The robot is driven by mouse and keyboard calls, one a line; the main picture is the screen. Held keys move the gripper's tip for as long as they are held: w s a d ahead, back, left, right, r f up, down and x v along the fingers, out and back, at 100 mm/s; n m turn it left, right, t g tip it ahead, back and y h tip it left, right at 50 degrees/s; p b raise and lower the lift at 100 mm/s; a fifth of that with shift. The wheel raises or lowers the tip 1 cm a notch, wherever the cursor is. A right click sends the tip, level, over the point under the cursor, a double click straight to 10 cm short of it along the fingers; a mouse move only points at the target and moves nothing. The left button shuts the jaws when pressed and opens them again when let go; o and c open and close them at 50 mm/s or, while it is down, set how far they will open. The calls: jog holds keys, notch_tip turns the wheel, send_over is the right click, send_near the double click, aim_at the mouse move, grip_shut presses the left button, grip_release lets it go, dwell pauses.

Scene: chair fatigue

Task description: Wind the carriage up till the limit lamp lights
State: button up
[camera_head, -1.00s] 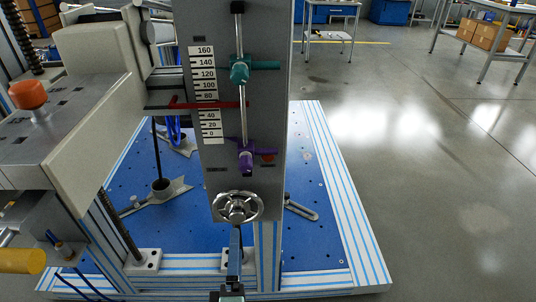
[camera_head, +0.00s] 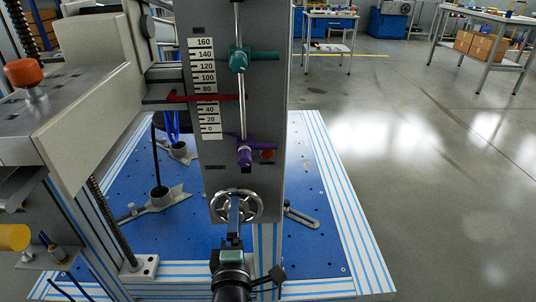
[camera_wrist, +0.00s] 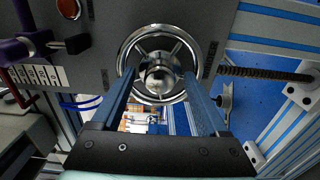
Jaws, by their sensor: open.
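A chrome handwheel (camera_head: 237,207) sits low on the grey panel (camera_head: 218,165). It fills the upper middle of the wrist view (camera_wrist: 158,64). My gripper (camera_wrist: 159,80) is open, its blue fingers spread either side of the wheel's hub with tips near the rim. I cannot tell whether they touch it. A red pointer (camera_head: 205,97) stands near 60 on the white scale (camera_head: 204,88). A teal clamp (camera_head: 239,59) sits near 140 and a purple clamp (camera_head: 245,152) near the bottom on the rod. A dull red round lamp or button (camera_head: 268,155) is beside the purple clamp and looks unlit.
A large grey machine head with an orange knob (camera_head: 25,72) stands at left. The blue perforated bed (camera_head: 310,180) lies behind and below the panel. Open floor (camera_head: 430,200) is at right, with a workbench (camera_head: 490,50) farther back.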

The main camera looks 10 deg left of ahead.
jog(key=shift+w+a+r, duration=0.15)
jog(key=shift+w+r, duration=0.3)
jog(key=shift+s+p, duration=0.15)
jog(key=shift+p, duration=0.15)
jog(key=shift+f+p+v, duration=0.2)
jog(key=shift+p+v, duration=0.45)
jog(key=shift+v, duration=0.45)
jog(key=shift+f+p+v, duration=0.25)
jog(key=shift+p+v, duration=0.35)
jog(key=shift+v, duration=0.45)
jog(key=shift+n+p, duration=0.5)
jog(key=shift+n, duration=1.3)
